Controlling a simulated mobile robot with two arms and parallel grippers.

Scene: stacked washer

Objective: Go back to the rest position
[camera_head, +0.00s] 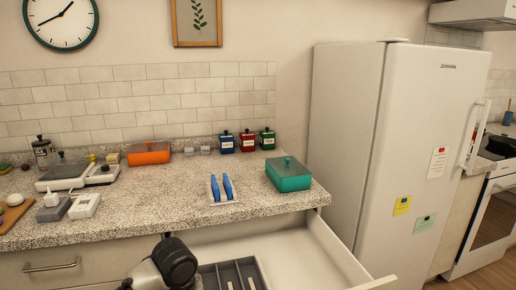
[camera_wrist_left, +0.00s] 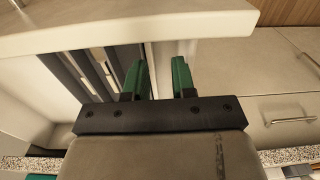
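My left gripper (camera_wrist_left: 158,75) shows in the left wrist view with two green fingers apart and nothing between them. It is by an open drawer, with the drawer's pale panel (camera_wrist_left: 130,24) across the top of that view. In the head view a grey and black part of my arm hangs over the left of the open drawer (camera_head: 310,262); the fingers are hidden there. The drawer holds a dark cutlery tray (camera_head: 207,279), partly hidden by my arm; the tray also shows in the wrist view (camera_wrist_left: 69,62). My right gripper is in neither view.
The speckled countertop (camera_head: 160,212) above the drawer carries a white rack with blue items (camera_head: 222,190), a teal container (camera_head: 289,174), an orange container (camera_head: 149,153) and jars (camera_head: 247,140). A white fridge (camera_head: 400,130) stands right. A closed cabinet front (camera_wrist_left: 265,75) is beside my left gripper.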

